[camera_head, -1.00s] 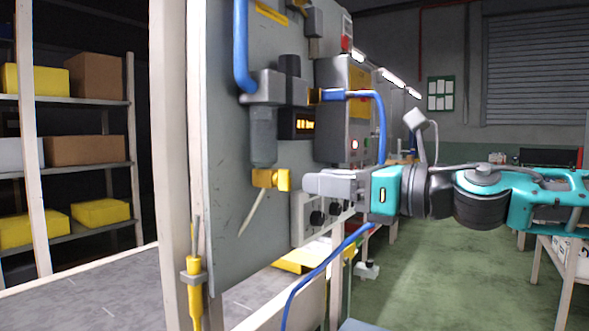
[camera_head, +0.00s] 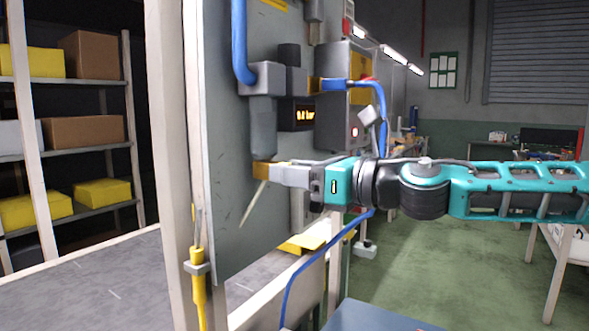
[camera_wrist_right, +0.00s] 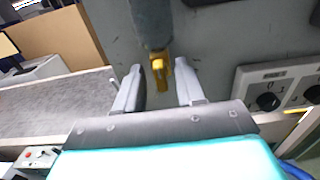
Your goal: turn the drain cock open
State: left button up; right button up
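The yellow drain cock (camera_head: 262,170) sits at the bottom end of the grey filter bowl (camera_head: 262,130) on the grey panel. It also shows in the right wrist view (camera_wrist_right: 158,72), below the dark bowl. My right gripper (camera_head: 282,174) reaches in from the right, its fingertips at the cock, hiding the cock's right part in the head view. In the wrist view my right gripper (camera_wrist_right: 160,82) is open, with one finger on each side of the yellow part and a visible gap on both sides. My left gripper is not in view.
A blue hose (camera_head: 240,45) runs into the unit above the bowl. A thin pale tube (camera_head: 252,205) hangs below the cock. A control box (camera_head: 340,125) stands right of the bowl. A switch plate (camera_wrist_right: 280,88) lies right of the fingers in the wrist view.

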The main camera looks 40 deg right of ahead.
grip_shut()
dwell(0.4)
jog(key=shift+d+f+m+p, duration=0.1)
jog(key=shift+m+p, duration=0.2)
jog(key=shift+m, duration=4.15)
jog(key=shift+d+f+m+p, duration=0.1)
jog(key=shift+m+p, duration=0.2)
jog(key=shift+m, duration=4.15)
